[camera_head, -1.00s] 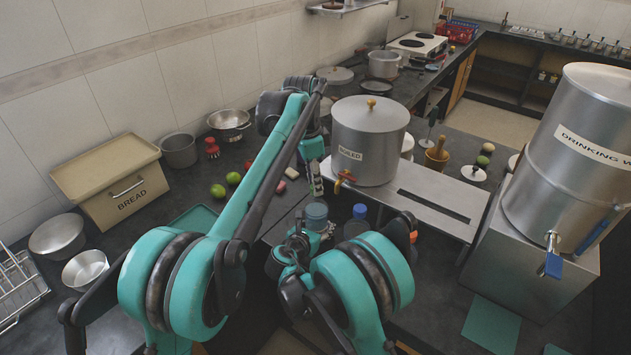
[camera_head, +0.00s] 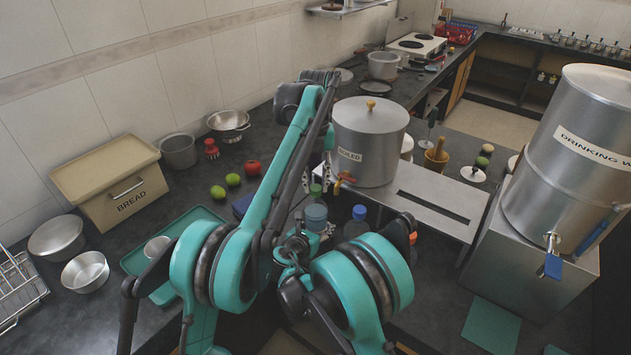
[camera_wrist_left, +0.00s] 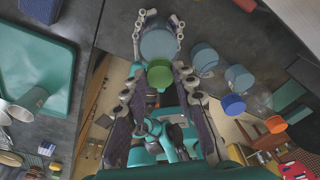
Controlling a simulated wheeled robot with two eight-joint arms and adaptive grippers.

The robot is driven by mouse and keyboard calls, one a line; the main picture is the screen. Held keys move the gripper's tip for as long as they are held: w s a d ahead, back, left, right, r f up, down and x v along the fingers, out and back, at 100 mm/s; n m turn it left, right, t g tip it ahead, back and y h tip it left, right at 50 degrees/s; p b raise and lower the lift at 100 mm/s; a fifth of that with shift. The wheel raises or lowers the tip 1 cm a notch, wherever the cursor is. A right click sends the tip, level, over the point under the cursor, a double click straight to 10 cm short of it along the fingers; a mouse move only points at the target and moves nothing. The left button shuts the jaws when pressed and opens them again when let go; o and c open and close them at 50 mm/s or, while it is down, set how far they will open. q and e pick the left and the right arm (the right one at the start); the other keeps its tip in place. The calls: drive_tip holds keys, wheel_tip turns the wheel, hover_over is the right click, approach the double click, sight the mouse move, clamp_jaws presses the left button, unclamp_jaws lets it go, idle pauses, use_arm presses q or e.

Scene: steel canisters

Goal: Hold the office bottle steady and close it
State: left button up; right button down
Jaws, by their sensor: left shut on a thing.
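A bottle with a blue-teal body (camera_head: 315,214) stands at the counter edge below my left wrist; it also shows in the left wrist view (camera_wrist_left: 157,43). My left gripper (camera_wrist_left: 159,77) is shut on a small green cap (camera_wrist_left: 159,75), which also shows in the head view (camera_head: 316,189), apart from and just above the bottle. The fingers of my right gripper (camera_wrist_left: 159,32) lie on both sides of the bottle body and appear shut on it. In the head view the arms partly hide the right gripper, and the bottle's mouth is hidden.
A blue-capped bottle (camera_head: 357,222) stands close on the right. Beyond it are a steel bench (camera_head: 435,197) and a boiler pot (camera_head: 370,140). A green tray (camera_head: 203,213) with a cup lies left, near limes and a bread box (camera_head: 110,180).

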use_arm(q)
drive_tip(key=o, duration=0.7)
drive_tip(key=shift+r, duration=2.3)
drive_tip(key=shift+c, duration=0.3)
